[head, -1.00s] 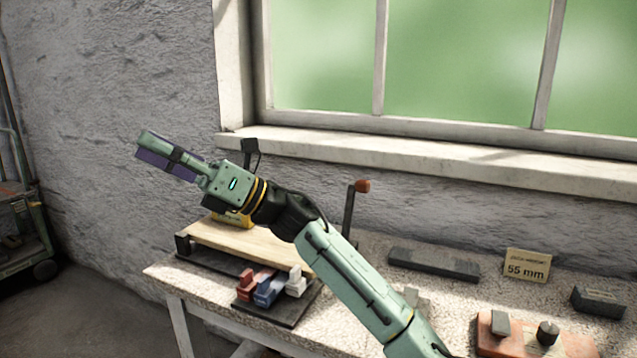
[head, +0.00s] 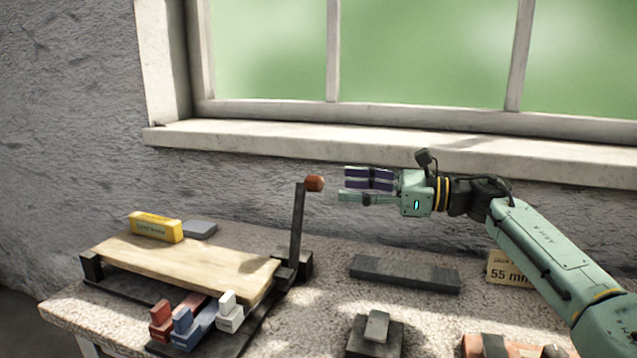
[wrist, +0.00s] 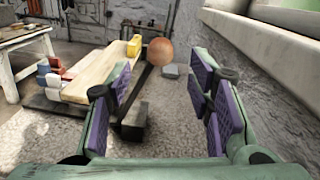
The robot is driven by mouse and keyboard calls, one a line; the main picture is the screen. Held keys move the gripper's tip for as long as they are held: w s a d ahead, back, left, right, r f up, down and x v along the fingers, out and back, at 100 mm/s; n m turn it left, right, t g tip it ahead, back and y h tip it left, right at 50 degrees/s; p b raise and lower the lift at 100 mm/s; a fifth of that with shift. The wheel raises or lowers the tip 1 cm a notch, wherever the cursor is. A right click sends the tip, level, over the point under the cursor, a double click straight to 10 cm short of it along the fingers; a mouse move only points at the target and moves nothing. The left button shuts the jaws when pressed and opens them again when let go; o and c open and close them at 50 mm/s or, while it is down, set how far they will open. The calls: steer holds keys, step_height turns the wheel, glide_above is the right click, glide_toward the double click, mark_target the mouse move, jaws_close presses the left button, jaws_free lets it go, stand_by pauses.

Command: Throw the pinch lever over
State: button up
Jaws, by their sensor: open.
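The lever is a dark upright arm (head: 297,225) with an orange-brown knob (head: 314,183) at its top, standing at the right end of a wooden board (head: 185,262). My gripper (head: 345,186) is to the right of the knob at about its height, with its fingers pointing left at it and a small gap between. In the wrist view my open gripper (wrist: 165,95) has its purple pads spread wide, and the knob (wrist: 160,51) shows ahead between and beyond them. Nothing is between the pads.
Red, blue and white blocks (head: 187,325) stand in front of the board. A yellow block (head: 155,227) sits behind it. A dark bar (head: 405,273), a yellow sign (head: 508,270) and a dark block (head: 375,338) lie on the right. The window sill (head: 400,148) runs behind.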

mark_target(323, 184)
steer(key=p+x, duration=0.1)
steer(key=x, duration=0.6)
steer(key=shift+w+a, duration=0.1)
steer(key=shift+a, duration=0.1)
steer(key=shift+c, duration=0.4)
jaws_close()
